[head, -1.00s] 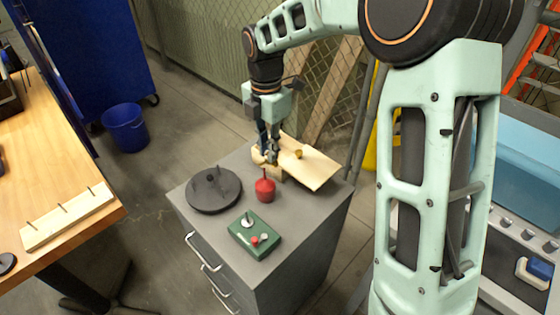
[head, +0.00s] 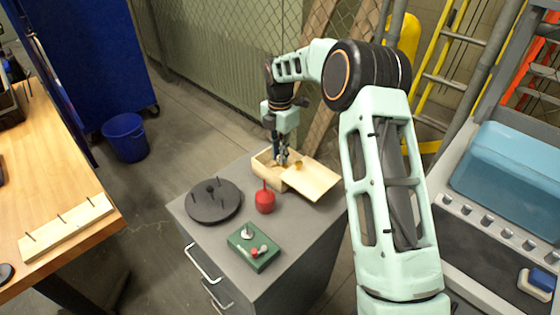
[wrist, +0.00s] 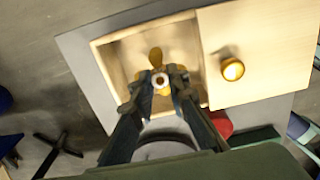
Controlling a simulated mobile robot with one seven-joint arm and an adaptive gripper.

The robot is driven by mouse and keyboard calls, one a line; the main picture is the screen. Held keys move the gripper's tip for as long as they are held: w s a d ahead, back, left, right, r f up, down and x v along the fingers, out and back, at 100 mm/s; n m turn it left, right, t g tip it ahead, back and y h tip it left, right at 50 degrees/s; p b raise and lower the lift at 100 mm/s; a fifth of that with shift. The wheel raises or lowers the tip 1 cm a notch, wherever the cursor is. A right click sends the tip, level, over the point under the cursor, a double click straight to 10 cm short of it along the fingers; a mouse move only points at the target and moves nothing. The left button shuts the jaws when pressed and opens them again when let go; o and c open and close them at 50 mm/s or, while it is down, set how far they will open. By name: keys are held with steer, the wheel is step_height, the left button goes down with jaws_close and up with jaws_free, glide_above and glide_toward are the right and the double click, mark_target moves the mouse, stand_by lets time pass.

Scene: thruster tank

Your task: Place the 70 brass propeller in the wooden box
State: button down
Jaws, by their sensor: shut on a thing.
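My gripper (wrist: 158,84) is shut on a brass propeller (wrist: 156,58), with its light round hub between the fingertips. In the head view my gripper (head: 282,162) is at the wooden box (head: 262,170), and the propeller is too small to make out. In the wrist view the propeller is over the open part of the box (wrist: 104,75), within its walls. I cannot tell whether it touches the floor of the box. The box lid (head: 316,182) lies off to the right, with a brass knob (head: 298,163) on it.
On the grey cabinet (head: 215,235) stand a black round plate with pegs (head: 213,202), a red pointed object (head: 265,200) and a green control box (head: 253,246). A wooden peg strip (head: 66,228) lies on the left bench.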

steer(key=shift+w+f, duration=0.1)
steer(key=shift+f, duration=1.5)
steer(key=shift+f, duration=0.2)
steer(key=c, duration=1.9)
jaws_free()
step_height(320, 180, up, 12)
steer(key=shift+r+p, duration=0.25)
steer(key=shift+p, duration=0.1)
steer(key=shift+d, duration=0.1)
